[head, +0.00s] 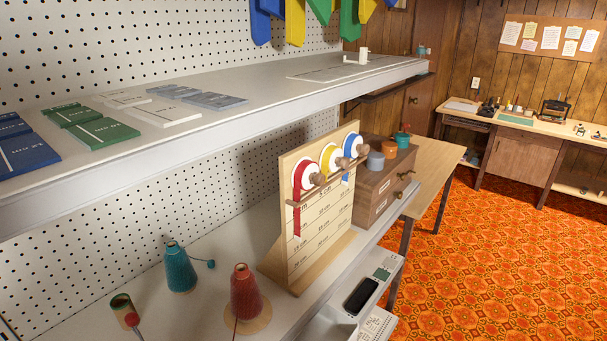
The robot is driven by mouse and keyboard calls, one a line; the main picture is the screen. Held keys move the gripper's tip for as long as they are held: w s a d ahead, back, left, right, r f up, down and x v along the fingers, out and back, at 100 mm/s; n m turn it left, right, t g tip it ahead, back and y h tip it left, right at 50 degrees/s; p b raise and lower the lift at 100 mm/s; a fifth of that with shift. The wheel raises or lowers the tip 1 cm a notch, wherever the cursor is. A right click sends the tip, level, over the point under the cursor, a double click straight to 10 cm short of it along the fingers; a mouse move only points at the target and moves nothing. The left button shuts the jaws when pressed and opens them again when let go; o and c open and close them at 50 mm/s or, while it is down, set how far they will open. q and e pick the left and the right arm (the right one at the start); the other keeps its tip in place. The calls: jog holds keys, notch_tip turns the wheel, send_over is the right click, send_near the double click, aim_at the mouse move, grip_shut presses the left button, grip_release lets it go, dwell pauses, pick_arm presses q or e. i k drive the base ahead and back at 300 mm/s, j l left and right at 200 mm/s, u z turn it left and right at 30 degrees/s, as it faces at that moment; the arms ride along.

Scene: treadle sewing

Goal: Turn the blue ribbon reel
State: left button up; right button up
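The blue ribbon reel (354,145) is the rightmost of three reels on an upright wooden board (320,228) marked with measuring lines. It has a white disc face with a blue rim and a brown knob at its front. A short piece of blue ribbon hangs below it. The yellow reel (327,157) is in the middle. The red reel (301,176) is on the left, with a longer red ribbon hanging from it. Neither of my grippers is in this view.
A white upper shelf (300,102) with coloured cards runs above the board. On the lower shelf stand a teal cone (179,268) and a red cone (246,293). A wooden drawer box (384,186) stands right behind the board. Open orange carpet (500,250) lies to the right.

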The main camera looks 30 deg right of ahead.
aim_at(353, 142)
jog(key=z, duration=1.25)
